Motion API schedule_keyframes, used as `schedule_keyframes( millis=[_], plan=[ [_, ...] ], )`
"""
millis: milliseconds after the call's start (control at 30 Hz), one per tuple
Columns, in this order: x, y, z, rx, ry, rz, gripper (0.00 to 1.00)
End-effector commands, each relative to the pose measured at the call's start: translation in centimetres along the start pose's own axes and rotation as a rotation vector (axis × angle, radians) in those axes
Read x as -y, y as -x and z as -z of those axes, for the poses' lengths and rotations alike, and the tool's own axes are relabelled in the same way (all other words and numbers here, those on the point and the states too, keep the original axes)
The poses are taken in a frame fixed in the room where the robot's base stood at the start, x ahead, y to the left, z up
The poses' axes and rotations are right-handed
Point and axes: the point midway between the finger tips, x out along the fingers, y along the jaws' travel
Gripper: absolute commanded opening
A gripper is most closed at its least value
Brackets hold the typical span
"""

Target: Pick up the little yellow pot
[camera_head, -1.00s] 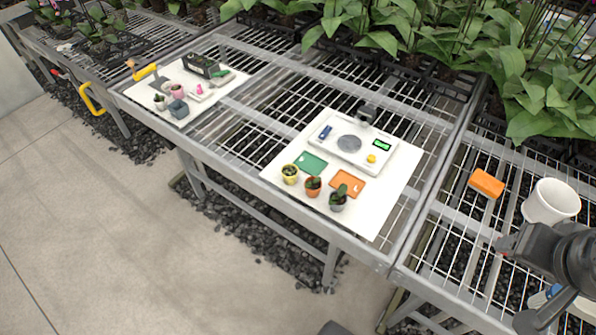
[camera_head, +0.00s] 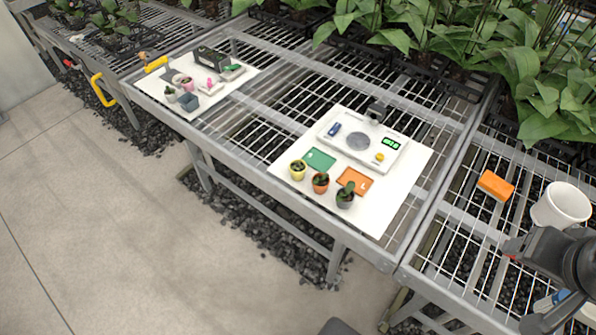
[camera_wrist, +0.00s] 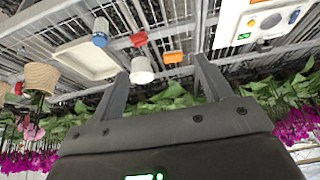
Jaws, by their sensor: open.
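The little yellow pot (camera_head: 297,172) stands upright with a small plant in it at the left front of a white board (camera_head: 408,172) on the wire bench in the head view. An orange pot (camera_head: 320,184) and a grey pot (camera_head: 345,197) stand in a row to its right. My gripper (camera_wrist: 160,76) is open in the wrist view, with nothing held between its fingers. It is well away from the yellow pot, with my dark arm at the right edge of the head view. I cannot make out the yellow pot in the wrist view.
Behind the pots lie a green card (camera_head: 320,159), an orange card (camera_head: 354,181) and a white scale (camera_head: 391,158). An orange block (camera_head: 495,185) and a white cup (camera_head: 562,205) are on the bench near my arm. Another white board (camera_head: 229,90) with tools lies farther left.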

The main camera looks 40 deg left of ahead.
Motion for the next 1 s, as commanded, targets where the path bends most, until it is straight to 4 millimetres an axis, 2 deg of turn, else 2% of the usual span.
schedule_keyframes(
  millis=[133, 233, 467, 733, 900, 1000],
  plan=[
    [0.6, -0.2, 1.0, 0.010, 0.018, 0.011, 0.71],
    [1.8, -0.8, 2.7, 0.028, 0.050, 0.030, 0.71],
    [7.1, -3.3, 7.8, 0.083, 0.158, 0.087, 0.71],
    [15.6, -7.5, 12.1, 0.145, 0.289, 0.143, 0.71],
    [22.0, -10.8, 13.2, 0.183, 0.375, 0.173, 0.71],
    [26.1, -12.8, 13.2, 0.205, 0.427, 0.188, 0.71]
  ],
)
